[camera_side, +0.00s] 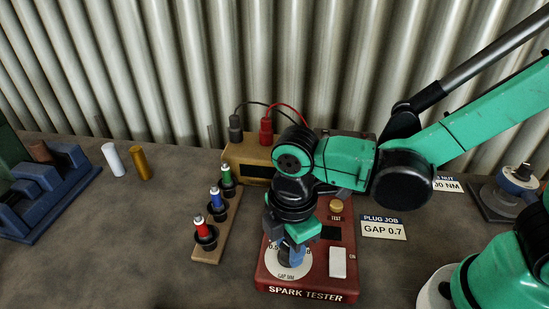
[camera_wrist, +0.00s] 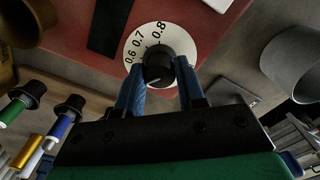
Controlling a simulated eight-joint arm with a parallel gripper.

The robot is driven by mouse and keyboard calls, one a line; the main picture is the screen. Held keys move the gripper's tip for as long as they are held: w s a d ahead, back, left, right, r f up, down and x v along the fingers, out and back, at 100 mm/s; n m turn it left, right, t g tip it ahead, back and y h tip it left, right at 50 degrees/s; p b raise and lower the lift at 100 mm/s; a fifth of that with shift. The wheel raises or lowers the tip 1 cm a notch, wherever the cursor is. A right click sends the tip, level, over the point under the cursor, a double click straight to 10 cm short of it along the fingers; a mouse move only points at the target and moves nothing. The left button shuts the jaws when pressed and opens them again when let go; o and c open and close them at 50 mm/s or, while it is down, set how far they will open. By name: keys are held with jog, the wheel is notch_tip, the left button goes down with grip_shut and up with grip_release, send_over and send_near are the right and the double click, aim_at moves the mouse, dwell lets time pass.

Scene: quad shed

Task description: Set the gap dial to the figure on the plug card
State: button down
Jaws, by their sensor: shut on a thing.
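The plug card (camera_side: 383,228) lies right of the red spark tester (camera_side: 262,278) and reads "PLUG JOB GAP 0.7". The gap dial (camera_side: 287,273) is a white disc on the tester's front left, partly hidden by my gripper. In the wrist view the dial face (camera_wrist: 138,58) shows 0.6, 0.7 and 0.8, and a black knob (camera_wrist: 158,66) stands at its middle. My gripper (camera_wrist: 160,75) has its blue fingers on either side of the knob, shut on it. It points down over the dial in the side view (camera_side: 292,258). I cannot tell which figure the knob's pointer marks.
A white switch (camera_side: 338,262) and a TEST button (camera_side: 336,206) are on the tester near my gripper. A wooden rack (camera_side: 210,246) with red, blue and green plugs stands to the left. A tan box (camera_side: 240,150) with cables is behind. The front left bench is clear.

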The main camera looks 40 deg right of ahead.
jog(key=m, duration=1)
jog(key=shift+m, duration=2.2)
jog(key=c, duration=0.5)
grip_release()
jog(key=shift+c, duration=0.2)
jog(key=shift+r, duration=2.85)
